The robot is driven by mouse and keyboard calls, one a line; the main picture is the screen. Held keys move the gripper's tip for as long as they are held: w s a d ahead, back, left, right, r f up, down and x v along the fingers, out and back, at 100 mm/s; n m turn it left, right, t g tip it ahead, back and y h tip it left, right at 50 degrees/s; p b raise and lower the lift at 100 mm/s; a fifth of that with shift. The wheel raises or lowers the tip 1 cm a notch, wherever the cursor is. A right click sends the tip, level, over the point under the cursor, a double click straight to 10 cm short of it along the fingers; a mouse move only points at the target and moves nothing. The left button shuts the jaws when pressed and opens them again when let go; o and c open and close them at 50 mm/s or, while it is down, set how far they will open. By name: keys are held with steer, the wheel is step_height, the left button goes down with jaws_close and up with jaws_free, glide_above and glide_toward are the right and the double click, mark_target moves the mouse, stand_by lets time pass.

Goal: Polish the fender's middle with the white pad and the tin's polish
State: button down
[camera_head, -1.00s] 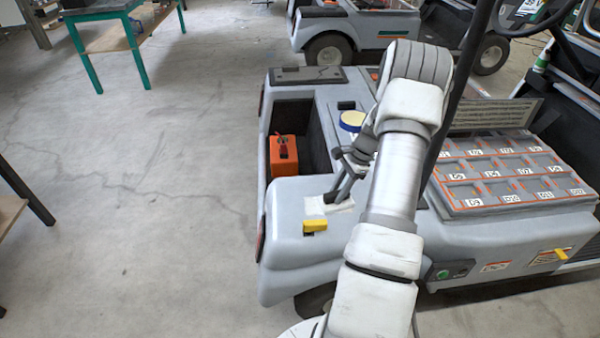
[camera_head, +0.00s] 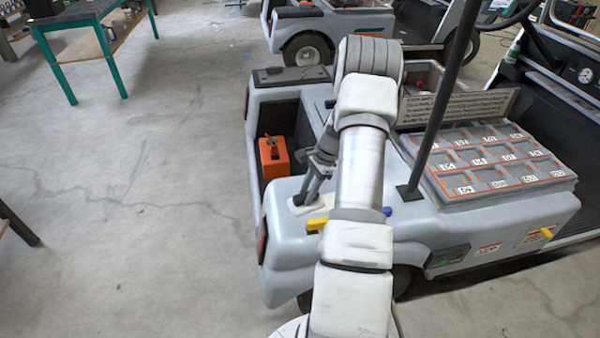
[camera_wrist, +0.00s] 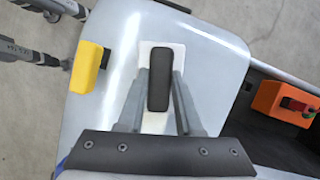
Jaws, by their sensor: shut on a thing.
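The white pad (camera_wrist: 150,122) lies flat on the grey fender (camera_wrist: 215,55) in the wrist view, with its dark upright grip (camera_wrist: 159,78) between my fingers. My gripper (camera_head: 305,197) is shut on this grip. In the head view a strip of the white pad (camera_head: 297,208) shows under the fingertips, on the fender top (camera_head: 283,228) near its left side. I cannot tell whether polish is on the pad. The tin is not visible now; my arm covers part of the cart.
A yellow block (camera_head: 317,223) sits on the fender close to the pad, and a blue piece (camera_head: 387,211) shows right of my arm. An orange box (camera_head: 273,158) stands in the open bay behind. A dark post (camera_head: 440,110) rises beside my arm.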

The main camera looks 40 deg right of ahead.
steer(key=r, duration=0.1)
steer(key=r+p, duration=0.1)
steer(key=shift+w+a+r, duration=0.2)
steer(key=shift+r, duration=0.1)
steer(key=shift+s+r+p, duration=0.1)
steer(key=shift+r+p, duration=2.1)
steer(key=shift+r, duration=0.55)
